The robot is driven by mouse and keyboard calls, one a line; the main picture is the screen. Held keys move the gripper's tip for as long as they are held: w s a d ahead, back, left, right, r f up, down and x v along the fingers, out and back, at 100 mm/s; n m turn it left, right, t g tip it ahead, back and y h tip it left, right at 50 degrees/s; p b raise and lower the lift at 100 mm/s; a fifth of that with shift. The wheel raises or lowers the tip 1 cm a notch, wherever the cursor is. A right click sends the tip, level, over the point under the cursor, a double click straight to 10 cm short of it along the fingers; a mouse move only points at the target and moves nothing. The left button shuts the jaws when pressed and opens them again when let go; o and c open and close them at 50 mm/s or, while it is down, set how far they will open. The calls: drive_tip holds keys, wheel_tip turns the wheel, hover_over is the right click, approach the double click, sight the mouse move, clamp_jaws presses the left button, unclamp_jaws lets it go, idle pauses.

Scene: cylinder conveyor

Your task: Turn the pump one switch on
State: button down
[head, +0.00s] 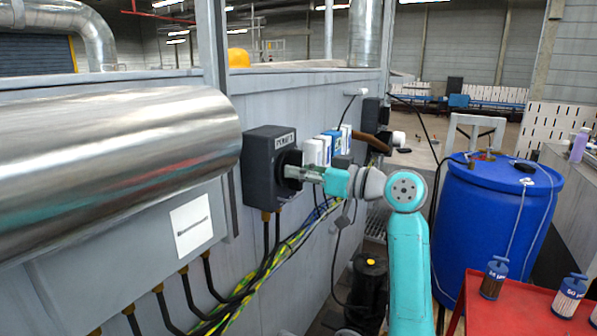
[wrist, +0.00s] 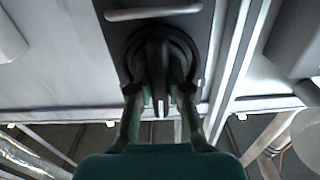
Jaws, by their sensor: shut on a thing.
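The pump one switch box (head: 263,150) is a dark grey box on the metal wall, with a white label at its upper right that looks like "PUMP 1". Its round black rotary knob (wrist: 158,60) shows in the wrist view, with the raised grip pointing along the picture's vertical. My gripper (head: 291,173) reaches the front of the box from the right. In the wrist view my gripper (wrist: 159,92) has one finger on each side of the knob's grip and is shut on it.
White and blue boxes (head: 325,148) are on the wall just beyond the switch. Cables (head: 266,277) hang below it. A large metal cylinder (head: 120,160) is at left. A blue barrel (head: 490,225) and a red table (head: 515,312) with bottles stand at right.

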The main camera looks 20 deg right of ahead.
drive_tip(key=shift+f+n, duration=0.1)
drive_tip(key=shift+n, duration=0.3)
drive_tip(key=c, duration=1.1)
unclamp_jaws()
drive_tip(key=v, duration=1.2)
drive_tip(key=shift+d, duration=0.1)
